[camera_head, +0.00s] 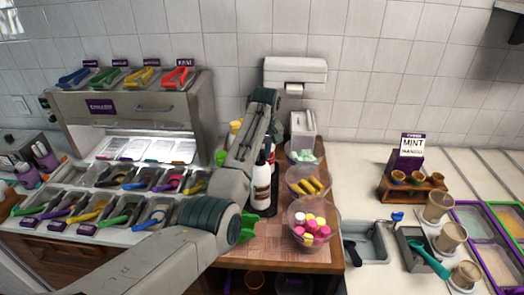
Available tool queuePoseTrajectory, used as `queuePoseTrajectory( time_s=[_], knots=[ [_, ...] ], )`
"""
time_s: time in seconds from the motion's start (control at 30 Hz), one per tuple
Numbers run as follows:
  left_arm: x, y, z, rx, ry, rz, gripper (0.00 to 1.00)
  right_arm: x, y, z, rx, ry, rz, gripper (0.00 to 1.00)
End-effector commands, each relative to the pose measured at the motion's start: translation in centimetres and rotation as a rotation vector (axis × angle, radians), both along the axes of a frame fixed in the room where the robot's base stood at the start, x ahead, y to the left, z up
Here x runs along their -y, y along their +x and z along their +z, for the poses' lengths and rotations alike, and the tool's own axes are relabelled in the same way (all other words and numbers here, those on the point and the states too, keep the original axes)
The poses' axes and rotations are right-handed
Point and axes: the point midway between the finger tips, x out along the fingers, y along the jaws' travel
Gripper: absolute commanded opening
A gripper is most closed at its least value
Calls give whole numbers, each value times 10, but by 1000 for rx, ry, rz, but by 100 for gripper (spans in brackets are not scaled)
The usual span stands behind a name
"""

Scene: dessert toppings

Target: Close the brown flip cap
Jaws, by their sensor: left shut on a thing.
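A white bottle with a dark label (261,190) stands upright on the wooden counter, just right of my left forearm. Its dark brown top (262,158) is small and partly covered by my arm, so I cannot tell the flip cap's angle. My left arm comes in from the lower left and rises past the bottle. My left gripper (271,137) points down above the bottle and is shut at its brown cap. The exact contact is hard to see. My right gripper is not in view.
Clear bowls with pink, yellow and white balls (310,225), yellow sticks (308,186) and pale green pieces (305,154) stand close to the right. A topping station with several scoops (130,182) fills the left.

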Motion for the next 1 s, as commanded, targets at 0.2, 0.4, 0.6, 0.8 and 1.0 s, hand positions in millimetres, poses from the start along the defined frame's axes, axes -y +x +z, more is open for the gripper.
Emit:
queuePoseTrajectory(
  time_s=[0.2, 0.4, 0.6, 0.8, 1.0],
  knots=[
    [4, -7, -7, 140, 53, 0, 0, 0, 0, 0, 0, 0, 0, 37],
    [4, -9, -10, 236, 94, 1, 0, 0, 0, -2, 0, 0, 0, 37],
    [3, -9, -10, 251, 103, 3, 0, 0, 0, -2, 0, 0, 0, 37],
    [3, -9, -10, 250, 101, 2, 25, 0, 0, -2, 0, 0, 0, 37],
    [3, -9, -11, 247, 101, 2, 46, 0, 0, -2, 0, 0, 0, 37]
  ],
)
